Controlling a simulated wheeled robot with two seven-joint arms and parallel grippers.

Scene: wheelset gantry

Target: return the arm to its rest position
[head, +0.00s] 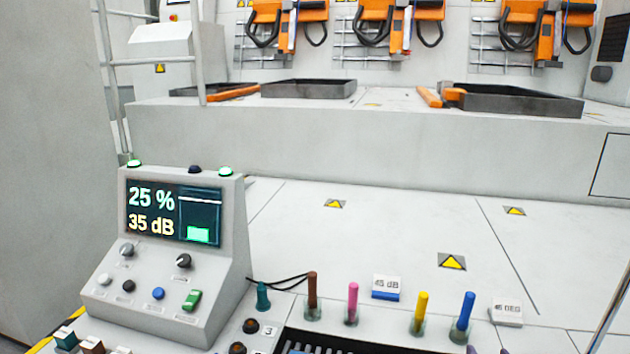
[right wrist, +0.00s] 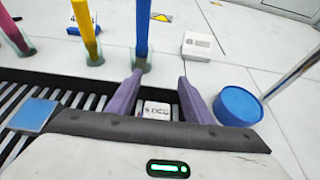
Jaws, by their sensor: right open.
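My right gripper (right wrist: 160,78) shows in the right wrist view with its two purple-grey fingers apart. A small white labelled block (right wrist: 156,110) shows in the gap between the fingers, over the dark slotted tray (right wrist: 93,82); I cannot tell whether either finger touches it. The blue stick (right wrist: 142,32) stands upright in its clear holder just beyond the fingertips. In the head view, what look like the fingertips barely enter at the bottom edge, below the same blue stick (head: 465,311). My left gripper is in neither view.
A control console (head: 165,255) reads 25 % and 35 dB. Brown (head: 312,290), pink (head: 352,300) and yellow (head: 421,308) sticks stand in a row. A white block (right wrist: 197,45) and a blue round cap (right wrist: 239,104) lie right of the gripper.

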